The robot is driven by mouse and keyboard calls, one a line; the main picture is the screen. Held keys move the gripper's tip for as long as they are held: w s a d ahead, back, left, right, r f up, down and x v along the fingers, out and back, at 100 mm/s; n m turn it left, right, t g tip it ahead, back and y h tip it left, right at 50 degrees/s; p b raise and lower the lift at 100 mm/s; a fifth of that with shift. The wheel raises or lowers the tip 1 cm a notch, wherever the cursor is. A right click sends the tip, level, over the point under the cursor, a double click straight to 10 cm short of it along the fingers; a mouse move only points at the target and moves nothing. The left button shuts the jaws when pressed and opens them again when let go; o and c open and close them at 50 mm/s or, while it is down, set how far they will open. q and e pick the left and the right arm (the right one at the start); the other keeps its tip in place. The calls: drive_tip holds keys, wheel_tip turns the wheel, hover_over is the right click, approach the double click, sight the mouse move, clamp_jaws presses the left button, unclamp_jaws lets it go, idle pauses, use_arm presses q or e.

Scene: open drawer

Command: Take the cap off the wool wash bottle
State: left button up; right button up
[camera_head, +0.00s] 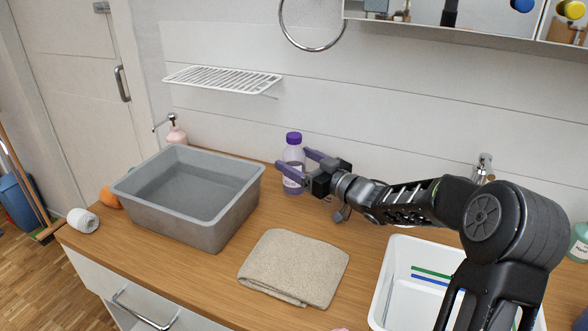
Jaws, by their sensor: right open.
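The wool wash bottle (293,157) stands upright on the wooden counter, near the back wall. It is a pale bottle with a label and a purple cap (293,138), and the cap is on it. My right gripper (291,165) reaches in from the right with its purple fingers spread apart. One finger is in front of the bottle's body and the other is behind it, below the cap. I cannot tell whether either finger touches the bottle. My left gripper does not show.
A grey basin (230,219) stands left of the bottle. A folded beige cloth (293,268) lies in front, and a white tray (402,262) sits at right. A wire shelf (222,79) hangs on the wall.

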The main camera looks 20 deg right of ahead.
drive_tip(key=shift+x, duration=0.8)
drive_tip(key=shift+c, duration=0.2)
drive_tip(key=shift+r, duration=0.1)
clamp_jaws()
idle(0.3)
